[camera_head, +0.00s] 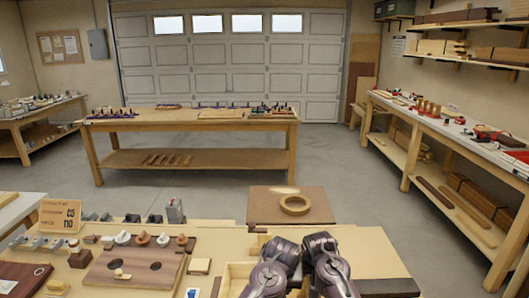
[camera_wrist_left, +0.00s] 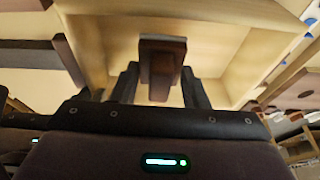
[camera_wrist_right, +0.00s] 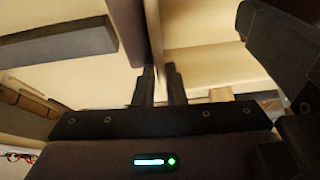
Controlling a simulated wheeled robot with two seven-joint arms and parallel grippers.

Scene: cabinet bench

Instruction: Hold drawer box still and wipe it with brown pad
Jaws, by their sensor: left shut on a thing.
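The drawer box (camera_head: 236,276) is a pale wooden open box at the bench's near edge in the head view, partly hidden by my arms. Its pale inside and walls fill the left wrist view (camera_wrist_left: 215,50). My left gripper (camera_wrist_left: 160,80) is shut on the brown pad (camera_wrist_left: 162,46), a dark block over the box's inside; I cannot tell whether it touches the wood. My right gripper (camera_wrist_right: 160,76) has its fingers close on either side of a thin pale box wall (camera_wrist_right: 155,30). In the head view both wrists are side by side and the fingertips are hidden.
On the bench (camera_head: 215,233), a brown board (camera_head: 264,211) carries a ring (camera_head: 295,204). A dark bar (camera_wrist_right: 60,42) lies beside the box in the right wrist view.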

